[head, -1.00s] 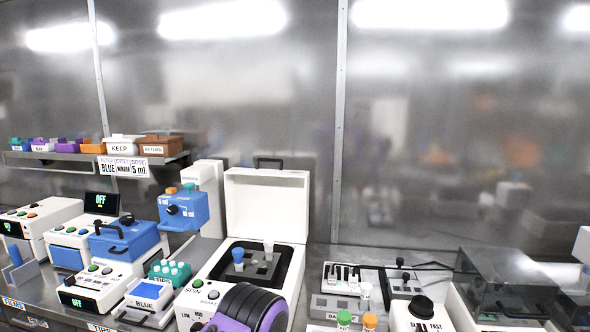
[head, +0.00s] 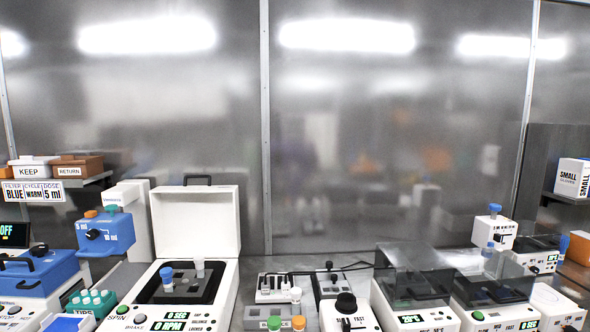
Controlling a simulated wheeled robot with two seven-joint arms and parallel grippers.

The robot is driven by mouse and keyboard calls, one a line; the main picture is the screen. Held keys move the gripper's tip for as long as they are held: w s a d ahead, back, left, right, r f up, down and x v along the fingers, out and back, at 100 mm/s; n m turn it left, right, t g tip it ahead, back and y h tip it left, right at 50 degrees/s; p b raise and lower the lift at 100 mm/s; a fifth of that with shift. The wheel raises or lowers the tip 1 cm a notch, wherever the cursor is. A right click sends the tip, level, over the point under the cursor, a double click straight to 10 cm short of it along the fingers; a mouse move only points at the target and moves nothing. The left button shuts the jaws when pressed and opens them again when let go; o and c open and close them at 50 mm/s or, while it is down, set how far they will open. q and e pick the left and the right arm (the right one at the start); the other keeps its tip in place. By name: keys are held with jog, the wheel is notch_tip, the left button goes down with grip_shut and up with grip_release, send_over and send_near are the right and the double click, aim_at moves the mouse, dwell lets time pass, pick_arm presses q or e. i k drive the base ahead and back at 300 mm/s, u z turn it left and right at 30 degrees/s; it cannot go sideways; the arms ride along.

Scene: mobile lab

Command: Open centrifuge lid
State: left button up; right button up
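The white centrifuge (head: 137,300) stands on the bench left of centre in the head view. Its lid (head: 196,221) is raised, standing about upright behind the body, with a dark handle (head: 197,178) on its top edge. The dark chamber (head: 152,294) is exposed. A blue-capped tube (head: 166,275) and a pale-capped tube (head: 200,268) stand in it. The front panel has a green SPIN button (head: 122,310), a BRAKE button and displays that seem to read 0 SEC and 0 RPM. Neither of my grippers shows in the view.
A blue dispenser (head: 105,235) and a teal tips rack (head: 92,303) stand to the left. A tube block (head: 273,289), a black-knobbed mixer (head: 346,306) and clear-lidded devices (head: 415,275) stand to the right. Bench space around the centrifuge is tight.

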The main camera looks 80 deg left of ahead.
aim_at(189, 221)
jog(key=z, duration=0.1)
jog(key=k, duration=1.15)
jog(key=u, duration=1.2)
